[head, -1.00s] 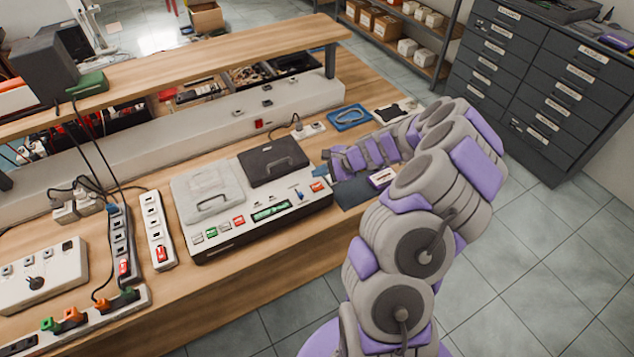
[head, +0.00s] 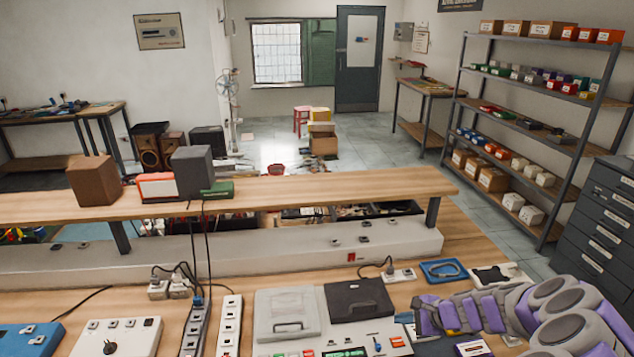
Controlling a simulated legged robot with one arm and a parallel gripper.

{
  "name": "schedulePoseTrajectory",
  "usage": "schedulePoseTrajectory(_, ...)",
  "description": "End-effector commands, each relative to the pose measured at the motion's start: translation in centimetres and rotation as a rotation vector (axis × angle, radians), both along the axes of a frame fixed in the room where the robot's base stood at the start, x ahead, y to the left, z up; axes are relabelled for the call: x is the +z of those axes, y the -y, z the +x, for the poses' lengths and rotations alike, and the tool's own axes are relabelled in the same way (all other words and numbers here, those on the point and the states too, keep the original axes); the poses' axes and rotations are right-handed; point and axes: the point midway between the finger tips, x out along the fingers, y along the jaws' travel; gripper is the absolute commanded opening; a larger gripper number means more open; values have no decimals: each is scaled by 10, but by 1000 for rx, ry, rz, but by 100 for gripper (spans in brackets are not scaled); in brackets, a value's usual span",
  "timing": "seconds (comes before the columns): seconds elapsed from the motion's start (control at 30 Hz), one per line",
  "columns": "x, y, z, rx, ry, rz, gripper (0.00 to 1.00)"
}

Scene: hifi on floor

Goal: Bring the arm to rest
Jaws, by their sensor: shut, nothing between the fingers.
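My arm (head: 565,315) reaches in from the lower right corner of the head view, grey with purple panels. Its outer end, with my gripper (head: 424,317), points left over the workbench (head: 480,238), just right of a device with a grey lid (head: 287,312) and a black lid (head: 358,298). My gripper is shut and empty. Its fingertips are small and hard to make out, and its exact height above the bench cannot be told.
A raised wooden shelf (head: 300,187) runs along the bench and holds speakers (head: 95,180). A blue tray (head: 443,271) and power strips (head: 229,325) lie on the bench. A storage rack (head: 530,110) and dark drawers (head: 600,225) stand right. Tiled floor (head: 370,145) lies open behind.

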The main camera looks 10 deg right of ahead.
Motion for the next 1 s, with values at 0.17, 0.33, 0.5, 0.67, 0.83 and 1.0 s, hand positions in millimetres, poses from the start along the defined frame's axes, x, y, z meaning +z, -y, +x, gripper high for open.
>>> schedulePoseTrajectory(0.17,48,-58,-8,204,57,-46,0)
schedulePoseTrajectory(0.33,97,-127,-43,478,106,-123,0)
schedulePoseTrajectory(0.5,131,-175,-93,733,131,-217,0)
schedulePoseTrajectory(0.67,151,-202,-149,948,131,-319,0)
schedulePoseTrajectory(0.83,164,-212,-210,1147,104,-436,0)
schedulePoseTrajectory(1.0,170,-206,-270,1312,53,-556,0)
